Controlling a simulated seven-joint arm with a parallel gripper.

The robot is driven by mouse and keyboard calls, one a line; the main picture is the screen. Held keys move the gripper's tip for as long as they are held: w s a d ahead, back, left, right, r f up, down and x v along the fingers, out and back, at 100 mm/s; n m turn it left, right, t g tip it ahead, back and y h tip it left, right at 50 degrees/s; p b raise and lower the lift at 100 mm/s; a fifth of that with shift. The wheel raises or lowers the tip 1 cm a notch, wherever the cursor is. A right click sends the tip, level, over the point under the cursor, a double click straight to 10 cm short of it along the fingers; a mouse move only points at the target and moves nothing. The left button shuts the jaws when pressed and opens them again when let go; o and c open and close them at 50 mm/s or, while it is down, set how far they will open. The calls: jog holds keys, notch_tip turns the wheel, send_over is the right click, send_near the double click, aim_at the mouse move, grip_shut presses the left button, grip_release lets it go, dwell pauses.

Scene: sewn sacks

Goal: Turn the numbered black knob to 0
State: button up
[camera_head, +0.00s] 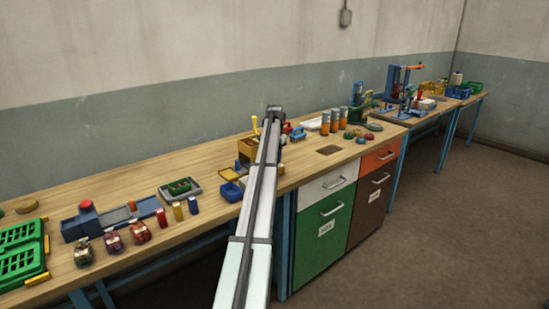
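I cannot make out a numbered black knob anywhere on the bench; it may be too small to tell or hidden behind my arm. My long pale arm rises from the bottom middle and ends in a dark joint over the bench's back part. My gripper's fingers cannot be made out. Beside the arm, a yellow-brown box (245,149) with a yellow upright piece stands partly covered by it.
The wooden bench (110,190) runs along the wall. Orange cylinders (335,120) and a drawer cabinet (323,235) are right.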

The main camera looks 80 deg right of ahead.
jog(key=n, duration=0.5)
jog(key=shift+n, duration=0.3)
jog(key=n, duration=0.5)
jog(key=shift+n, duration=0.4)
jog(key=o, duration=1)
jog(key=shift+o, duration=0.2)
notch_tip(320, 180, up, 14)
jog(key=shift+f, duration=0.1)
